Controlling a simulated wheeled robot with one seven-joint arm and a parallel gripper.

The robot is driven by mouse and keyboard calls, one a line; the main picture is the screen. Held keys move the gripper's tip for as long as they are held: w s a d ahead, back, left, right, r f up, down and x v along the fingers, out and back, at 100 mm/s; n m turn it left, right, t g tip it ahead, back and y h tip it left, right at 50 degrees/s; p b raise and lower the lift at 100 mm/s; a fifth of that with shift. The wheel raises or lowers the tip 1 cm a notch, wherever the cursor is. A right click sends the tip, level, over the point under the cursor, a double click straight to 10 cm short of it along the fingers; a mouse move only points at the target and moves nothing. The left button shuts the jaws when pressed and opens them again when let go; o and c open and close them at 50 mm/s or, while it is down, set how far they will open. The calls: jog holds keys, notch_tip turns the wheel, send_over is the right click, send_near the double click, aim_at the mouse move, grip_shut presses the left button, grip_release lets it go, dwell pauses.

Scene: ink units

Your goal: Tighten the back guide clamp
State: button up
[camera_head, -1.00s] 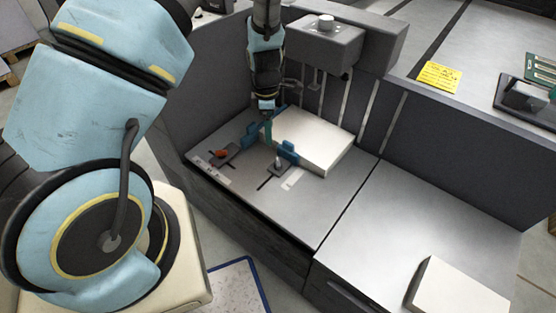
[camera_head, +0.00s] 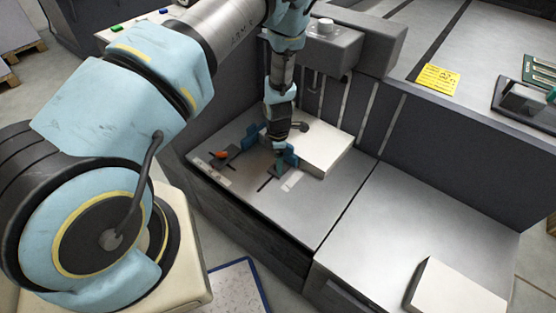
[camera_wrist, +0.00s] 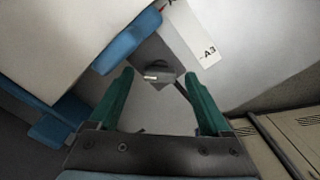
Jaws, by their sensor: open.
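Two blue guides stand by a white paper stack (camera_head: 322,150): a left one (camera_head: 255,136) and a right one (camera_head: 291,158). The left guide's clamp has an orange knob (camera_head: 220,154). In the wrist view, the other guide's grey clamp (camera_wrist: 160,79) has a pale-tipped lever and sits beside a blue guide (camera_wrist: 128,42). My gripper (camera_head: 278,170) is above this right clamp, which it hides in the head view. In the wrist view, my gripper (camera_wrist: 158,82) is open, with one green finger on each side of the clamp. I cannot tell whether they touch.
A label strip marked A3 (camera_wrist: 203,40) lies beside the clamp. The grey machine head (camera_head: 335,45) and dark back wall stand close behind the stack. A white block (camera_head: 455,290) lies at lower right.

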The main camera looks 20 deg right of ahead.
jog(key=shift+f, duration=0.2)
jog(key=shift+c, duration=0.2)
grip_shut()
dwell(0.4)
